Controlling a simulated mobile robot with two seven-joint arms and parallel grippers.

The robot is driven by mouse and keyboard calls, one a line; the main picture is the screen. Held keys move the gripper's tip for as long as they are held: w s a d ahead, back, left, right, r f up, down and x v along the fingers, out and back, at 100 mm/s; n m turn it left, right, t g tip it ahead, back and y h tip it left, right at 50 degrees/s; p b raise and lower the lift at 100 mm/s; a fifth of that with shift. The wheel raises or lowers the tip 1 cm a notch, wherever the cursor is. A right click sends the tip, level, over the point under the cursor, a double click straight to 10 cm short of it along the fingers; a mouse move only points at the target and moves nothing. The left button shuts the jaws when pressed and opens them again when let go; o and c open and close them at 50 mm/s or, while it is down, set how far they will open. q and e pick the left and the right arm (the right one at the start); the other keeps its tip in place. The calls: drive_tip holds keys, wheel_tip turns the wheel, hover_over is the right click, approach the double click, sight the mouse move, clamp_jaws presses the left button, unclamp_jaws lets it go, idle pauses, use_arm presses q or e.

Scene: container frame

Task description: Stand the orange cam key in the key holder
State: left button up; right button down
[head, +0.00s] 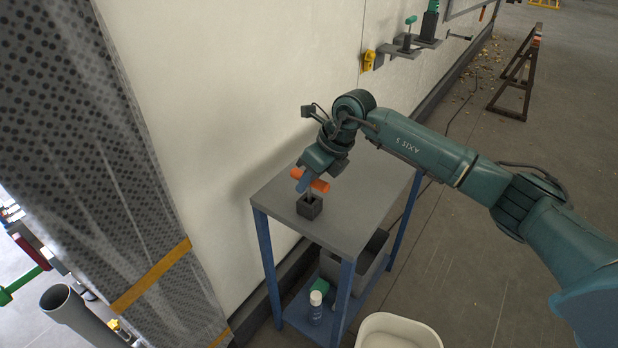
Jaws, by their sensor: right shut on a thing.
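The orange cam key has an orange handle (318,184) lying crosswise at the top and a thin shaft below it. My right gripper (304,181) is shut on the handle, over the near part of the table. The key holder (309,206) is a small dark square block with an open top, standing on the grey table top. The shaft hangs straight down at the holder's opening. I cannot tell how deep its tip sits inside. My left gripper is not in the head view.
The small table (371,194) has blue legs and stands against a pale wall (240,80). A grey bin (376,262), a spray can (315,307) and a green item are on its lower shelf. A white tub (398,332) stands in front. The rest of the table top is clear.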

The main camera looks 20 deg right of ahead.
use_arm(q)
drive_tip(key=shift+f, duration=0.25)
use_arm(e)
drive_tip(key=shift+f, duration=0.3)
drive_tip(key=c, duration=1.2)
unclamp_jaws()
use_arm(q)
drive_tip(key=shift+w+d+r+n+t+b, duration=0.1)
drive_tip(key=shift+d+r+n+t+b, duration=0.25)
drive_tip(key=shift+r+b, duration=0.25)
use_arm(e)
drive_tip(key=v, duration=1.3)
drive_tip(key=shift+s+d+r, duration=0.1)
